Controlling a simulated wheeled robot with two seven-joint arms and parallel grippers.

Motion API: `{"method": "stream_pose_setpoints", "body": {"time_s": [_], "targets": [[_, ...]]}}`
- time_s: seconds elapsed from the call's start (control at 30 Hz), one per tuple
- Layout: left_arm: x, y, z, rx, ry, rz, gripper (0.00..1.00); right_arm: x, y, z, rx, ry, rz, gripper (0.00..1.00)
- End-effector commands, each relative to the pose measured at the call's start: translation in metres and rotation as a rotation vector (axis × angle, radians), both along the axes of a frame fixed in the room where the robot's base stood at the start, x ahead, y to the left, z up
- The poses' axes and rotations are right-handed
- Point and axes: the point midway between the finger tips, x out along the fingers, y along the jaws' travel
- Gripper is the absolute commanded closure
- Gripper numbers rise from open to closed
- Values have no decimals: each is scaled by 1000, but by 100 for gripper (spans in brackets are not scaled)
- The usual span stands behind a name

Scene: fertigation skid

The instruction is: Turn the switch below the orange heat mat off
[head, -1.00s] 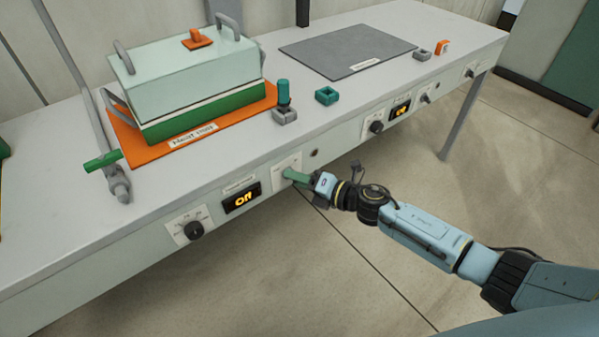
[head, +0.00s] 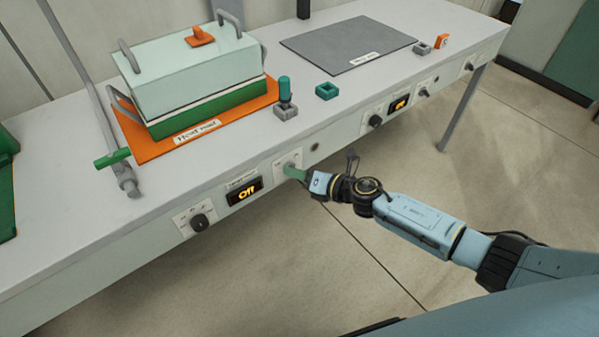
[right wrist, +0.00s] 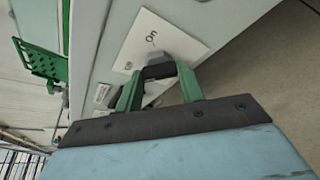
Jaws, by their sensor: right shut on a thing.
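The orange heat mat (head: 151,152) lies on the bench under a pale lidded box with a green base. Below its front edge, the bench panel carries a dark display (head: 245,191) reading "Off" and a white switch plate (head: 283,160). My right gripper (head: 289,171) is at that plate, shut on the switch. In the right wrist view, the green fingers (right wrist: 158,75) close around the grey switch (right wrist: 174,50), on a plate (right wrist: 146,31) marked "On" and "Off". The fingers hide part of the switch, so its exact setting is unclear. My left gripper is out of view.
A black knob (head: 200,222) sits left of the display. A second display (head: 399,103) and more knobs are farther right. A green-handled valve (head: 114,157) and a grey mat (head: 347,46) are on the bench. The floor in front is open.

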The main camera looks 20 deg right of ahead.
Motion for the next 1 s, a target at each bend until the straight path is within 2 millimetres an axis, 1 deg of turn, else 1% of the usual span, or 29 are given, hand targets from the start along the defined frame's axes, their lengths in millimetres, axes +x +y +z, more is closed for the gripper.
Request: {"method": "stream_pose_setpoints", "body": {"time_s": [0.17, 0.2, 0.33, 0.6, 0.73, 0.77, 0.87, 1.0], "targets": [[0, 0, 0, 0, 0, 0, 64, 0, -1, 0, -4, -2, -1, 85], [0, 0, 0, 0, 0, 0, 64, 0, -1, 0, -4, -2, -1, 58], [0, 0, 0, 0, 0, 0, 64, 0, -1, 0, -3, -1, -1, 41], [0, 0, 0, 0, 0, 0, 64, 0, 0, 0, -1, -1, 0, 40], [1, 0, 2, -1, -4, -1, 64, -6, -4, 2, -1, -1, 0, 40], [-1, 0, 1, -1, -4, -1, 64, -8, -6, 3, -1, 1, 0, 40], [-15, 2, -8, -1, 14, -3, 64, -22, -16, 8, -2, 3, -1, 40], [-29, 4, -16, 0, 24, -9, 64, -48, -35, 17, -4, 2, 1, 40]]}}
